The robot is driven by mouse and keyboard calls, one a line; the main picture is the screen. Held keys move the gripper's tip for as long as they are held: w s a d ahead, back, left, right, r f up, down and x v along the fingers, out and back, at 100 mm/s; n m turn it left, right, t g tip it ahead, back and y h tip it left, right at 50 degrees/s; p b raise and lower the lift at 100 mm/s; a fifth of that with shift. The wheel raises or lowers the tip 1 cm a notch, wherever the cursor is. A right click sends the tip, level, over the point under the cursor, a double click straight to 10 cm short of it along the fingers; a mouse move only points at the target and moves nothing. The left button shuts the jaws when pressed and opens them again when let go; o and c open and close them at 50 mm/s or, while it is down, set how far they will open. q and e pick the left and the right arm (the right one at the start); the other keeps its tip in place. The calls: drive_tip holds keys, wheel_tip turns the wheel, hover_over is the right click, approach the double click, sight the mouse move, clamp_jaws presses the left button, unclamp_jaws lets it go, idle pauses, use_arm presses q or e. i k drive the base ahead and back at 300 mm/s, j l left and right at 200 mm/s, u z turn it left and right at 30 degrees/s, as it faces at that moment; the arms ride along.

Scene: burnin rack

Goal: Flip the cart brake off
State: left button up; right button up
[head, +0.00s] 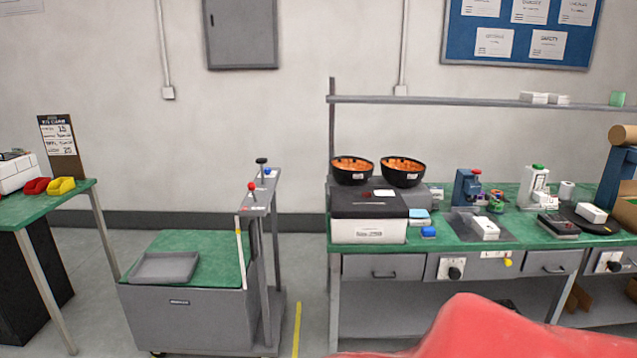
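The grey cart (190,318) with a green top stands on the floor left of centre. Its upright handle frame (275,245) is on its right side. A narrow grey panel (259,202) on top of the frame carries a red knob (251,187), a black-topped lever (262,162) and a small blue knob (267,171). A thin pale strip or lever with a yellow end (239,245) stands at the cart's right edge. I cannot tell which of these is the brake, or its setting. Neither of my grippers is in view.
A grey tray (165,268) lies on the cart. A green-topped workbench (455,237) with bowls, boxes and small devices stands right. A green table (75,205) stands left. A yellow floor line (297,330) runs between cart and workbench. A large red shape covers the bottom right.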

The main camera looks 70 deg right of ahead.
sight(252, 186)
drive_tip(key=z, duration=1.85)
drive_tip(key=i+j, duration=0.35)
drive_tip(key=i, duration=0.2)
drive_tip(key=i+j, duration=0.4)
drive_tip(key=i, duration=0.15)
drive_tip(key=i+j, duration=0.35)
drive_tip(key=i, duration=0.2)
